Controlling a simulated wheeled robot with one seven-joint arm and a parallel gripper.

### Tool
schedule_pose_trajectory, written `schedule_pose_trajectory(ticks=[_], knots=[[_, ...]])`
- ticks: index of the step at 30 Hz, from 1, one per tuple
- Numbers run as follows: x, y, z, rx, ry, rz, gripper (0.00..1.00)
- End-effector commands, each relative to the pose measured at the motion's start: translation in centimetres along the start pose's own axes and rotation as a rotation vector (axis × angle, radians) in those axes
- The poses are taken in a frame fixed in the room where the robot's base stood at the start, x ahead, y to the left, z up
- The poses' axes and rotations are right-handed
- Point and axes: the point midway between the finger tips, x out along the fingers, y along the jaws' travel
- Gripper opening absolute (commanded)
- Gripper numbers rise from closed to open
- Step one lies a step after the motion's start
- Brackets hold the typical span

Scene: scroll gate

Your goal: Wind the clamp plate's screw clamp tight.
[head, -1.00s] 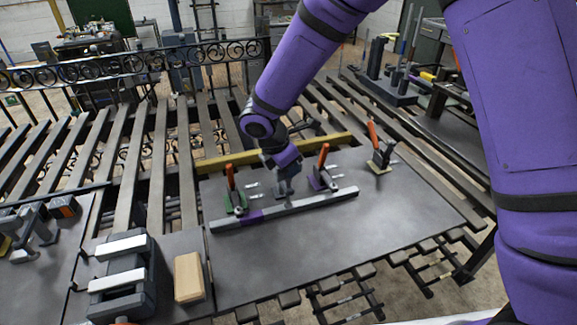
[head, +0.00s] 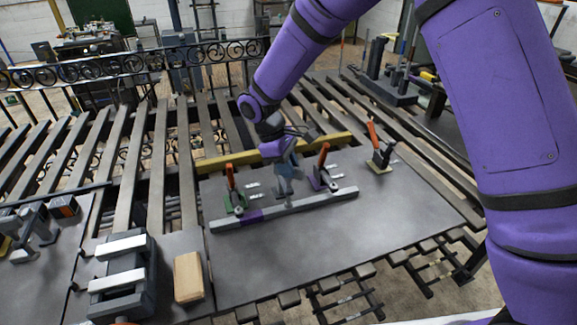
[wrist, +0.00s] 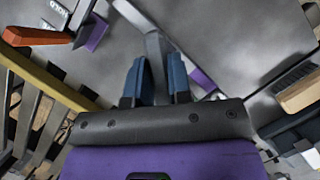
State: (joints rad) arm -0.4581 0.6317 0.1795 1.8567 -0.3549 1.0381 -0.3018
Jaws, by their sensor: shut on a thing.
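The clamp plate (head: 340,235) is a dark grey sheet on the slatted bench. A grey bar (head: 310,203) with a purple section lies across it. My gripper (head: 286,184) is over the plate's middle, behind the bar and between two orange-handled clamps. In the wrist view my blue fingers (wrist: 158,78) are shut on a grey upright piece of the screw clamp (wrist: 156,48). The fingers hide most of the screw clamp, so I cannot tell how tight it is. The bar (wrist: 131,13) also shows there, passing beyond the fingertips.
A green-based clamp (head: 233,195) stands left of my gripper and a purple-based one (head: 322,172) stands close on its right. A yellow-based clamp (head: 378,150) is farther right. A yellow rail (head: 222,161) runs behind. A vise (head: 125,275) and wooden block (head: 188,277) are front left.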

Motion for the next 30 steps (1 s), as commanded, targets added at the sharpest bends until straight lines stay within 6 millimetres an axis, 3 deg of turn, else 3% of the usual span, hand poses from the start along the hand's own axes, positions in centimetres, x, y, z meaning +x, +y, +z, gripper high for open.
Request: schedule_pose_trajectory(ticks=[18, 30], knots=[[-0.28, 0.16, -0.01, 0.495, 0.006, -0.202, 0.00], [-0.30, 0.13, -0.04, 0.639, 0.007, -0.262, 0.00]])
